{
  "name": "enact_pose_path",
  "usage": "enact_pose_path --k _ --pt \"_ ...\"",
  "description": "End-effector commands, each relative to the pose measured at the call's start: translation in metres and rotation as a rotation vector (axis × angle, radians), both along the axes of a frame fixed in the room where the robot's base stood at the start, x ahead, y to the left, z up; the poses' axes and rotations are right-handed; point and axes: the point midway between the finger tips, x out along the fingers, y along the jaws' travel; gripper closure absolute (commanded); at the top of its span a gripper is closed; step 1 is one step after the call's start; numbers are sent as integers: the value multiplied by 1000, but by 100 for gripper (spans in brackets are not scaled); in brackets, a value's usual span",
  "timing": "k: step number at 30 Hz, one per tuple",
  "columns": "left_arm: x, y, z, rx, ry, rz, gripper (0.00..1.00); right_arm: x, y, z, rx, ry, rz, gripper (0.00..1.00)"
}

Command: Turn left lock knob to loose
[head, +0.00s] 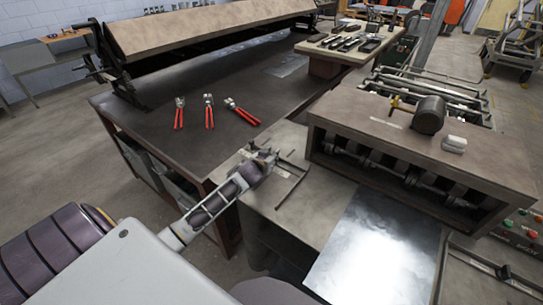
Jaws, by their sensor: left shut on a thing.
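My left arm comes in from the lower left, and my left gripper (264,158) is at the left end of the guide fixture on the forming machine's front table (318,222). The gripper is shut on the small left lock knob, which is mostly hidden by the fingers. Whether the knob is tight or loose cannot be seen. A thin dark guide bar (292,188) lies on the table just right of the gripper. My right gripper is not in view.
A shiny metal sheet (372,245) lies right of the gripper, before the roller machine housing (440,165). Behind is a dark workbench (150,118) with several red-handled snips (209,112). A side table (345,52) holds hand tools. A control panel (520,228) is at the right.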

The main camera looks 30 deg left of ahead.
Motion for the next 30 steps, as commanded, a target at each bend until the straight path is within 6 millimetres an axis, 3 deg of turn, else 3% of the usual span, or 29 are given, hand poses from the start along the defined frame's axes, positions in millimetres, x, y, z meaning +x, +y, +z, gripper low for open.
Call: enact_pose_path --k 1,2,4,30 --pt "1 0 3 -1 -6 -1 100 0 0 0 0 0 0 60" --pt "1 0 3 0 -6 -2 75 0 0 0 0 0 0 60" --pt "1 0 3 0 -6 -2 69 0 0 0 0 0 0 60" --pt "1 1 0 4 -1 -31 69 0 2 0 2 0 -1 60"
